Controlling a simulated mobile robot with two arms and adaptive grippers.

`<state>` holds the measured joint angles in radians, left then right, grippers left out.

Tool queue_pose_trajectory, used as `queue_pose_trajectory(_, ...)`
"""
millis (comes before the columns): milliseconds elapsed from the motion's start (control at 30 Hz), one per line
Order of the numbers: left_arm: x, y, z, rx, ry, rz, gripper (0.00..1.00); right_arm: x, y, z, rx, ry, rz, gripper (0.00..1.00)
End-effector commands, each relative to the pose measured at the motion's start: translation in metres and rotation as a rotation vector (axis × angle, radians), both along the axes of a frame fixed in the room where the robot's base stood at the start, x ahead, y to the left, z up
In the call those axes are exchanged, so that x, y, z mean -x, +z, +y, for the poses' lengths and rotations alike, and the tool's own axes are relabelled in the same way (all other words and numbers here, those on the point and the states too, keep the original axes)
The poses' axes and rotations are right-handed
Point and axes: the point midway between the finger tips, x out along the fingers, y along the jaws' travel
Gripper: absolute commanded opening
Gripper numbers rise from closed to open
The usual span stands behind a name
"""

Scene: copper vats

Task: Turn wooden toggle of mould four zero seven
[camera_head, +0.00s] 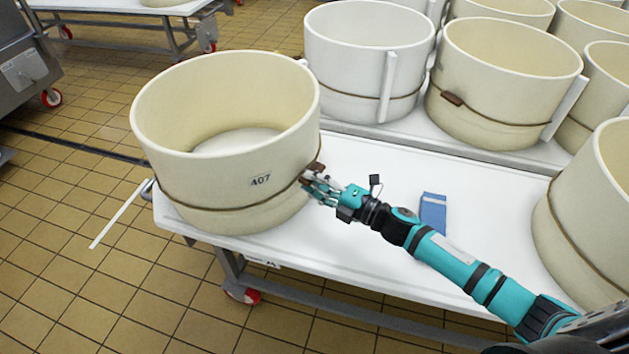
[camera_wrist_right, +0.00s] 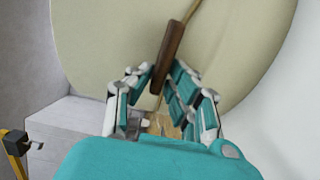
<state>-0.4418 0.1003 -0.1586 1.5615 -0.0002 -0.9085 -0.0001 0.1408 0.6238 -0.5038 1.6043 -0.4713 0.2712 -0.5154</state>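The cream mould (camera_head: 225,165) stands on the front left of the white table, its label (camera_head: 260,180) reading like "A07". A cord runs around its lower wall. The brown wooden toggle (camera_head: 318,168) sits on that cord at the mould's right side. In the right wrist view the toggle (camera_wrist_right: 169,55) is tilted, its upper end leaning right, with the cord at both ends. My right gripper (camera_head: 310,186) is at the toggle. Its fingers (camera_wrist_right: 161,76) close in on both sides of the toggle's lower part. My left gripper is out of view.
A blue flat item (camera_head: 433,213) lies on the white table (camera_head: 385,165), near my right arm. More moulds stand behind, including a white one (camera_head: 345,60) and a cream one with a toggle (camera_head: 505,75). Another mould (camera_head: 590,215) is at the right. The table's middle is mostly clear.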

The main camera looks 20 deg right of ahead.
Motion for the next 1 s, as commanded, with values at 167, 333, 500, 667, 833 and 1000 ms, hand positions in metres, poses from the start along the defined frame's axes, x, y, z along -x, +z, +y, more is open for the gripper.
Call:
queue_pose_trajectory(167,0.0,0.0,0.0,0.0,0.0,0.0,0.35,0.0,0.0,0.0,-0.002,0.0,0.001,0.36)
queue_pose_trajectory(333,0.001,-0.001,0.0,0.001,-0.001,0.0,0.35,0.0,0.0,0.0,-0.002,-0.001,0.0,0.36)
queue_pose_trajectory(500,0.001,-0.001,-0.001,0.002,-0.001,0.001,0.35,0.008,-0.001,-0.007,-0.003,-0.001,0.003,0.36)
queue_pose_trajectory(667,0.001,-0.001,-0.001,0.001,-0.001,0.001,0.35,0.032,-0.002,-0.025,-0.002,-0.001,0.007,0.36)
queue_pose_trajectory(833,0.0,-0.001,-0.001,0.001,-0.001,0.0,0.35,0.062,-0.002,-0.048,0.0,-0.001,0.005,0.36)
queue_pose_trajectory(1000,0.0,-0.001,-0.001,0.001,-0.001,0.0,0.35,0.083,-0.001,-0.065,-0.002,0.0,0.004,0.36)
